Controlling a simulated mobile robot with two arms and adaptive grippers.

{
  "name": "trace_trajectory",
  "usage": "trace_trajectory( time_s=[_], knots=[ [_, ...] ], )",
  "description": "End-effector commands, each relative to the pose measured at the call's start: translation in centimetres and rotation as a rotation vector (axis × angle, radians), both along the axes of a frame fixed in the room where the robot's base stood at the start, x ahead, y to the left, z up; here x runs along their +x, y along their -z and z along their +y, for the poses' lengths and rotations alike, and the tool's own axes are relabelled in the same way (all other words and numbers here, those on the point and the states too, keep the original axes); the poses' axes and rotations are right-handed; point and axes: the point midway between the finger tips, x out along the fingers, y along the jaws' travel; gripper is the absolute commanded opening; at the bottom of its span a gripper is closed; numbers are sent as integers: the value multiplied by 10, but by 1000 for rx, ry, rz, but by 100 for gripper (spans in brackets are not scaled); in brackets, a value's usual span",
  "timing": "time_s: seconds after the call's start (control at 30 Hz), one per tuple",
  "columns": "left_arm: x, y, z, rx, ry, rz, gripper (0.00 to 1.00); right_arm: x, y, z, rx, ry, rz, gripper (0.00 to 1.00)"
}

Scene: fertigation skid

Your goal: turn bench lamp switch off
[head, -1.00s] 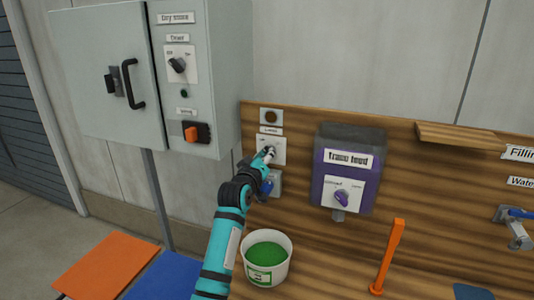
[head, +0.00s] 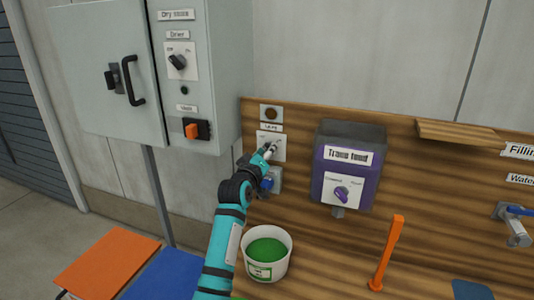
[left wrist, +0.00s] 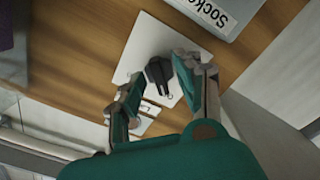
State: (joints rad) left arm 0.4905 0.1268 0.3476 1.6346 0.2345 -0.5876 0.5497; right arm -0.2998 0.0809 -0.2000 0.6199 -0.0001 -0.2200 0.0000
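A dark rotary knob (left wrist: 160,72) on a white switch plate (left wrist: 127,66) sits on the wooden board in the left wrist view. The plate (head: 265,141) also shows in the head view, partly behind my left gripper (head: 272,149). In the left wrist view the left gripper (left wrist: 166,82) has its fingers apart, one on either side of the knob. The right finger is very close to the knob; contact is unclear. A label (left wrist: 220,10) beside the plate begins "Socke" and is cut off. No bench lamp label is legible. My right gripper is out of view.
A grey cabinet (head: 105,75) with a dryer knob (head: 177,62) and an orange switch (head: 192,131) stands left. A purple feed box (head: 330,185) is right of the plate. A green-filled tub (head: 268,275) and an orange upright handle (head: 388,252) stand below.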

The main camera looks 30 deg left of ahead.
Motion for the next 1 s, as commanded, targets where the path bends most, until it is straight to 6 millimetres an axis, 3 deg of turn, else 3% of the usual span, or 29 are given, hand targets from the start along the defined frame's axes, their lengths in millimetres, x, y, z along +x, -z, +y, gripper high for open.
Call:
trace_trajectory(
  time_s=[0.27,0.37,0.7,1.0],
  knots=[
    [-6,0,-2,1,0,-1,35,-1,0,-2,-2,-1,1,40],
    [-18,0,-5,1,0,-1,35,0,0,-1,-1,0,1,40],
    [-87,0,-21,1,-1,0,35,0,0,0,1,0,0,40],
    [-116,0,-28,0,-1,-1,35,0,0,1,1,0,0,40]
  ],
)
